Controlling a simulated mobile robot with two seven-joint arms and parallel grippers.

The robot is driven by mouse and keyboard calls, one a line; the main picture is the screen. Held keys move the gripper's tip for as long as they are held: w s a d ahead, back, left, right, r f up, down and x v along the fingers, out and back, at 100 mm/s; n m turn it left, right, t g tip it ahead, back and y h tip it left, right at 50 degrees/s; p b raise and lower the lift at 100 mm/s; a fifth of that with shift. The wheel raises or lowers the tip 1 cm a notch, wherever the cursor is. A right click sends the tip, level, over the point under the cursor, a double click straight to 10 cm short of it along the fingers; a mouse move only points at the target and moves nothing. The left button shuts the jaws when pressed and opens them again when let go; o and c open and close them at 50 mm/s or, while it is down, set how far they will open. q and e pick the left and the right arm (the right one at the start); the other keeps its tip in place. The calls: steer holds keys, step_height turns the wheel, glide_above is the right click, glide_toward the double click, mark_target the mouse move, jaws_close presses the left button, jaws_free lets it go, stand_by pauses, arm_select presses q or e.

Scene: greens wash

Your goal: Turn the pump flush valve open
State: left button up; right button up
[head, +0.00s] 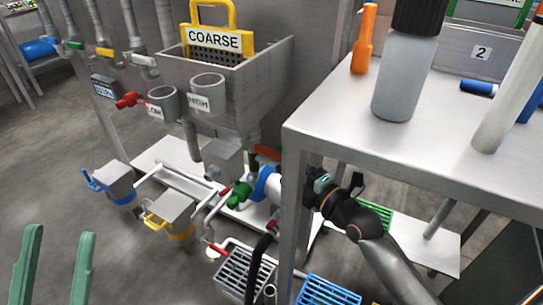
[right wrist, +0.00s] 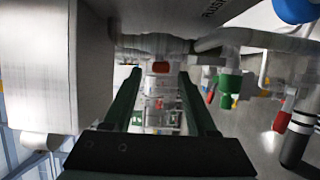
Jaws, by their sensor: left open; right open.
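No valve carries a readable pump flush label, so I cannot tell which one it is. In the right wrist view, a red part (right wrist: 160,67) on pale pipework shows between the fingers of my right gripper (right wrist: 161,78). The fingers are open, and contact with it cannot be judged. A green fitting (right wrist: 229,85) and a red handle (right wrist: 281,121) are to the right. In the head view, a green fitting (head: 240,193) and a red handle (head: 218,249) sit on the pipes left of the table leg, which hides my right fingertips. My left gripper (head: 60,233) is open and empty at lower left.
A steel table (head: 330,128) with bottles on it stands above my right arm; its leg (head: 295,215) is close to the wrist. A grey panel (right wrist: 180,14) and a pale block (right wrist: 40,70) crowd the right gripper. Grated crates (head: 328,292) stand below.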

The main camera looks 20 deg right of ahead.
mark_target(277, 158)
steer(key=shift+b+x, duration=0.55)
steer(key=shift+x, duration=1.95)
jaws_close()
